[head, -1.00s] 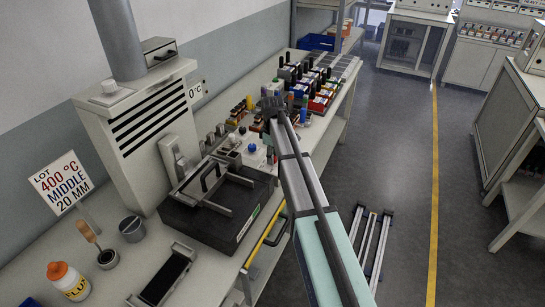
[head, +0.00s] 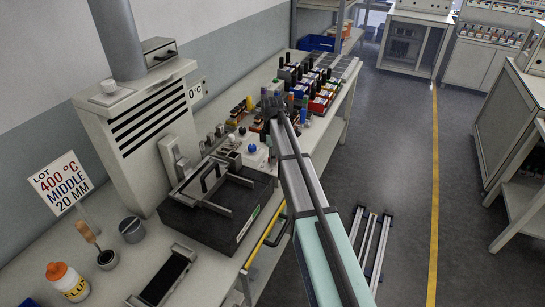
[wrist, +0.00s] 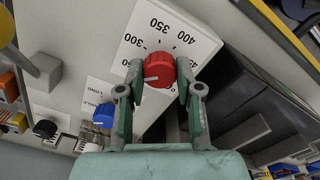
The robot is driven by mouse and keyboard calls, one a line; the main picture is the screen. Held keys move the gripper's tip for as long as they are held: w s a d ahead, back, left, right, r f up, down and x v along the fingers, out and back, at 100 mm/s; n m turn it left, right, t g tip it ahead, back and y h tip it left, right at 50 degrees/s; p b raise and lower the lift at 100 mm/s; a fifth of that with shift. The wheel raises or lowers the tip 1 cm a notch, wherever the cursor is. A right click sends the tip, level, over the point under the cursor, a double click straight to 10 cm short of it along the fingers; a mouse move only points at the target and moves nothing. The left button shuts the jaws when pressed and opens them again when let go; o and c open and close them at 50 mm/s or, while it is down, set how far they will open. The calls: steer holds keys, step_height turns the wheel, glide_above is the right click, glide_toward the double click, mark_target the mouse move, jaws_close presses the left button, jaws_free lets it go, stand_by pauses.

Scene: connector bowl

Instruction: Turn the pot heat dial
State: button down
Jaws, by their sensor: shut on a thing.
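The red heat dial (wrist: 159,70) sits on a white scale plate (wrist: 140,30) in the wrist view, with 300, 350 and 400 printed around its far side. A small pale mark shows on the dial's left side, but I cannot read its setting surely. My gripper (wrist: 160,76) has one finger on each side of the dial and is shut on it. In the head view my gripper (head: 272,104) is at the far part of the bench, and I cannot make out the dial there. A display plate (head: 195,92) on the tall cabinet reads 0 °C.
A lot sign (head: 57,185) reads 400 °C, middle, 20 mm. A blue knob (wrist: 103,115) lies left of the dial in the wrist view. Dark boxy equipment (wrist: 235,85) is close on the right. Several coloured parts (head: 315,85) crowd the bench beyond my gripper.

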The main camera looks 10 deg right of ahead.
steer(key=c, duration=0.8)
jaws_free()
steer(key=shift+o, duration=0.2)
steer(key=shift+r, duration=0.1)
step_height(320, 180, up, 12)
